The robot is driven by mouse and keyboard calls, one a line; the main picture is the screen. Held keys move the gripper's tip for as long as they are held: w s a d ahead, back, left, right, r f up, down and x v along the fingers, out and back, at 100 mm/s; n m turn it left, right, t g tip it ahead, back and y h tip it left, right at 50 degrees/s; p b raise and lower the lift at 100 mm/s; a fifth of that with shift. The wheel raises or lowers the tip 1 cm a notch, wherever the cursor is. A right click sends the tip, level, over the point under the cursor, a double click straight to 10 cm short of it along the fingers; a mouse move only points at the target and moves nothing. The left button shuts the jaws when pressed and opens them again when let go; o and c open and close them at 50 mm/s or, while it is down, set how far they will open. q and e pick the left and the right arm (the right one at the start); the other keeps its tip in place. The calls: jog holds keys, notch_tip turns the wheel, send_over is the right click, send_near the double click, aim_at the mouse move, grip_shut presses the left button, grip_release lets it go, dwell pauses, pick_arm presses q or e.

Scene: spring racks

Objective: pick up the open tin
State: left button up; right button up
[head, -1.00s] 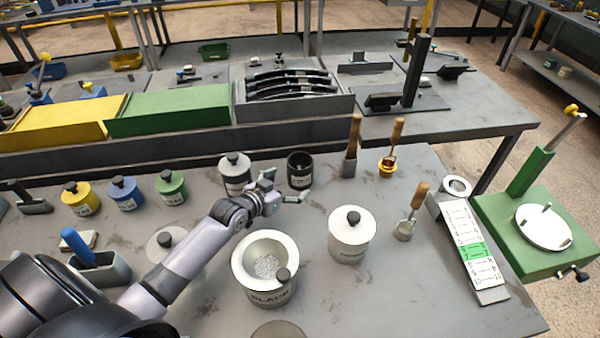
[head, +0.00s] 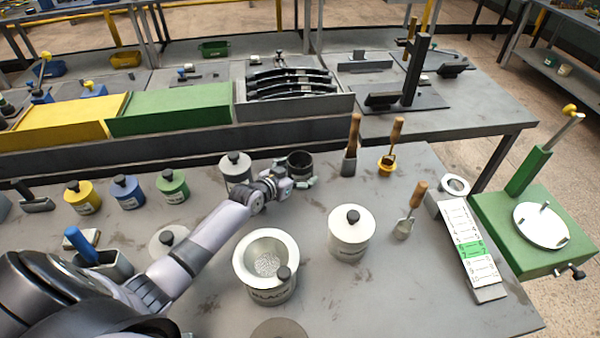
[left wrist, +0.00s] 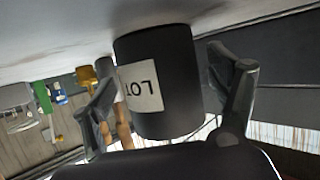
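The open tin (head: 300,160) is a small black cylinder with an open, dark top, standing near the back edge of the bench in the head view. My left gripper (head: 297,182) is at its near side and hides its lower part. In the left wrist view, the black tin (left wrist: 165,75) with a white label reading "LOT" stands between the two fingers of the left gripper (left wrist: 162,75). The fingers are spread, with a clear gap on the right; whether the left finger touches the tin I cannot tell. My right gripper is not in view.
A white lidded tin (head: 236,165) stands close left of the open tin. Wooden-handled tools (head: 351,145) stand to its right. A large white pot of pellets (head: 250,268) and a white lidded canister (head: 350,243) stand nearer. Bare bench lies between.

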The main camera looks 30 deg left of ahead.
pick_arm(q)
jog(key=c, duration=1.2)
jog(key=shift+c, duration=0.2)
jog(key=shift+r, duration=0.15)
